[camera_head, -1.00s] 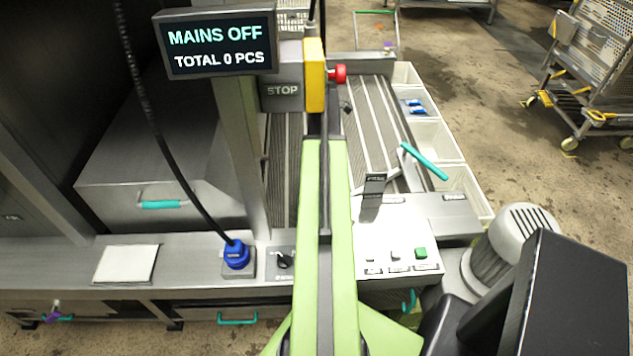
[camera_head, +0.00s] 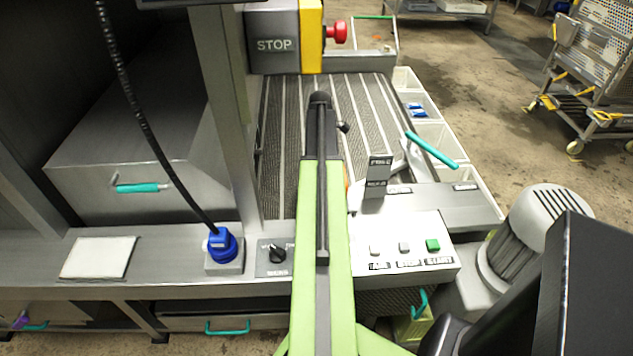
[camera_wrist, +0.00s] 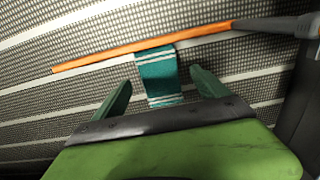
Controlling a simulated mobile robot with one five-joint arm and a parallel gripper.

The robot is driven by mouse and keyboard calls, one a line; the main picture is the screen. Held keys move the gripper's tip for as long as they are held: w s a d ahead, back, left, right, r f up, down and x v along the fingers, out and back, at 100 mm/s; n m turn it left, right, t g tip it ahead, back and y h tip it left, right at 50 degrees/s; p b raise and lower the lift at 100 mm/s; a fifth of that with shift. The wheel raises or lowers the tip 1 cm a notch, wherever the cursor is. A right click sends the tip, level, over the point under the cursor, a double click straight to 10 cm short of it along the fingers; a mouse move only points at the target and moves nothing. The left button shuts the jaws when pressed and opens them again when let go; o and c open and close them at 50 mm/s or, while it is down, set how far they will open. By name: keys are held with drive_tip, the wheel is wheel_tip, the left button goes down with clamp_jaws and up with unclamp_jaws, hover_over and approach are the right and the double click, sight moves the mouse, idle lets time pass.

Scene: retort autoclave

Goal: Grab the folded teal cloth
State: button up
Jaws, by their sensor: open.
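The folded teal cloth (camera_wrist: 158,82) with white stripes lies on the grey mesh belt in the wrist view. An orange rod (camera_wrist: 140,52) with a grey end passes beside or across its far end; I cannot tell if they touch. My gripper (camera_wrist: 158,86) is open, with one green finger on each side of the cloth. No contact between fingers and cloth shows, and the height above the belt is unclear. In the head view the cloth is hidden behind my arm and the fingers do not show.
The belt (camera_head: 375,110) has light lengthwise strips. A panel with buttons (camera_head: 405,243), a small dark upright sign (camera_head: 377,176) and a teal-handled lever (camera_head: 432,150) stand to the right of my arm. A STOP box with a red button (camera_head: 336,33) stands beyond. White bins (camera_head: 432,135) line the right side.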

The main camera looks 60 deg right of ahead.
wheel_tip(320, 180, down, 4)
drive_tip(key=shift+w+r+b, duration=0.1)
drive_tip(key=shift+r+b, duration=0.15)
drive_tip(key=shift+b, duration=0.8)
drive_tip(key=shift+r, duration=0.15)
drive_tip(key=shift+c, duration=0.3)
drive_tip(key=c, duration=1.4)
wheel_tip(320, 180, up, 18)
drive_tip(key=p, duration=1.8)
